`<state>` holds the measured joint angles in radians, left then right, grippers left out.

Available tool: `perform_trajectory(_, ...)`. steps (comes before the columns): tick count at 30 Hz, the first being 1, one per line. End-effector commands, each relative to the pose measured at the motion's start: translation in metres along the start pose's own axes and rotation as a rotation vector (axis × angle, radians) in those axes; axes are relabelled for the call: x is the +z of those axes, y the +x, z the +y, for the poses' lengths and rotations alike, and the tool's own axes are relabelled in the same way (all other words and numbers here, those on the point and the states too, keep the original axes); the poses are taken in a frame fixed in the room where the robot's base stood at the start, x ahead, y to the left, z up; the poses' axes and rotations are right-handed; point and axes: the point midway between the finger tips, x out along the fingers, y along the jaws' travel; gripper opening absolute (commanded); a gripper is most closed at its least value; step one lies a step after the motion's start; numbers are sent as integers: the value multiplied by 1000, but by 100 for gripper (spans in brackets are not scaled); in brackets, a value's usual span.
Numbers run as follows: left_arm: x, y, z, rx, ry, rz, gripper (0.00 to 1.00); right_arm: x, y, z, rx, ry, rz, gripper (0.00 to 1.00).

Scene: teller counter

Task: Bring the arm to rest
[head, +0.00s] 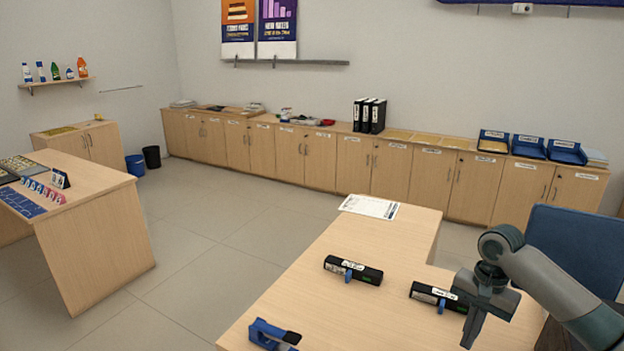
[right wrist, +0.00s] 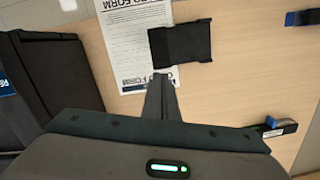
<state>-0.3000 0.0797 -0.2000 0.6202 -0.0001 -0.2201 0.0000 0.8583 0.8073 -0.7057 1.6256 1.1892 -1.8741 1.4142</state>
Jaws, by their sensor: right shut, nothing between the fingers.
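My right gripper (head: 472,330) is above the right part of the near desk (head: 345,318), pointing down, its fingers together and empty. In the right wrist view its closed fingers (right wrist: 162,98) reach over the desk near a printed form (right wrist: 135,42) and a flat black item (right wrist: 181,44). Neither finger is seen holding anything. My right arm comes in from the right edge in the head view. My left gripper is not in view.
Two black labelled devices with blue parts, one left (head: 353,270) and one beside the gripper (head: 425,294), lie on the desk. A blue item (head: 272,334) is at its front, a paper (head: 370,207) at its back. A blue chair (head: 575,245) stands behind my arm.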

Motion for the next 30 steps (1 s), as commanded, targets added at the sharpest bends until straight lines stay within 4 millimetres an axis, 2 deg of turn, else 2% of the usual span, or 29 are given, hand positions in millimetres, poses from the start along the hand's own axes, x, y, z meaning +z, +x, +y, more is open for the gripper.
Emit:
perform_trajectory(1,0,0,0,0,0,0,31,10,15,-3,-1,-42,-3,0)
perform_trajectory(5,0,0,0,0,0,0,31,37,52,-11,-13,-173,7,0)
perform_trajectory(9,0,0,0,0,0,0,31,76,97,-16,-43,-337,20,0)
perform_trajectory(15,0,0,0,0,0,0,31,134,150,-17,-104,-548,46,0)
perform_trajectory(21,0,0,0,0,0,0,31,190,189,-7,-170,-713,87,0)
perform_trajectory(30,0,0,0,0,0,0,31,258,220,29,-232,-880,181,0)
